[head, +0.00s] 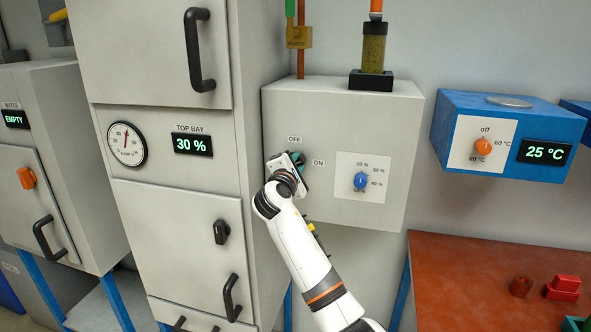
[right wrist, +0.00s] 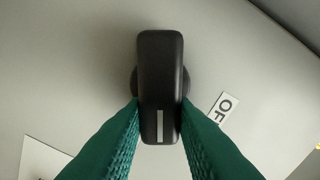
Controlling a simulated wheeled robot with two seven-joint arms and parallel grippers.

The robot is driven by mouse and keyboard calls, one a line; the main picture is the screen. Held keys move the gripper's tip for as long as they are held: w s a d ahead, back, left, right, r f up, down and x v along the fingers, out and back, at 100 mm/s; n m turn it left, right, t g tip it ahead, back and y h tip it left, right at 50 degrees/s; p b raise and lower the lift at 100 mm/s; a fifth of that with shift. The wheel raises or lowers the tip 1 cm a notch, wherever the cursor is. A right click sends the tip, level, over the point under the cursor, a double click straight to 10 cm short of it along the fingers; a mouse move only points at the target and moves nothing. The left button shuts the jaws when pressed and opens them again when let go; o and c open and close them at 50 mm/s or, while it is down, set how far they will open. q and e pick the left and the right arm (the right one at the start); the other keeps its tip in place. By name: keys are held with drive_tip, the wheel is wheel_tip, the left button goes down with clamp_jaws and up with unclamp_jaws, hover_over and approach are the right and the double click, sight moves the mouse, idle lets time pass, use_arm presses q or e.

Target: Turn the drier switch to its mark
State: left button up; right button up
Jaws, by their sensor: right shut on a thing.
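The drier switch (right wrist: 159,75) is a black bar-shaped handle on a round black base, with a short white line near one end. In the right wrist view it stands between the green fingers of my right gripper (right wrist: 159,125), which is shut on it near the white-line end. The OFF label (right wrist: 224,106) lies just right of the fingers there. In the head view my right gripper (head: 290,160) is at the grey box front, between the OFF label (head: 294,139) and the ON label (head: 318,162), and mostly hides the switch. My left gripper is not in view.
A blue knob (head: 361,181) on a white scale plate sits right of the switch on the same grey box (head: 385,115). A blue unit with an orange knob (head: 483,146) hangs farther right. A tall cabinet (head: 185,245) with black handles stands close on the left.

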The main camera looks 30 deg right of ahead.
drive_tip(key=m+b, duration=0.1)
drive_tip(key=m, duration=0.1)
drive_tip(key=f+m+b, duration=0.1)
drive_tip(key=m+b, duration=0.1)
drive_tip(key=m, duration=0.1)
drive_tip(key=shift+b, duration=0.3)
drive_tip(key=shift+m, duration=0.3)
drive_tip(key=o, duration=1)
drive_tip(key=shift+s, duration=0.1)
drive_tip(key=b+v, duration=0.3)
drive_tip(key=v, duration=0.9)
drive_tip(key=shift+b, duration=0.3)
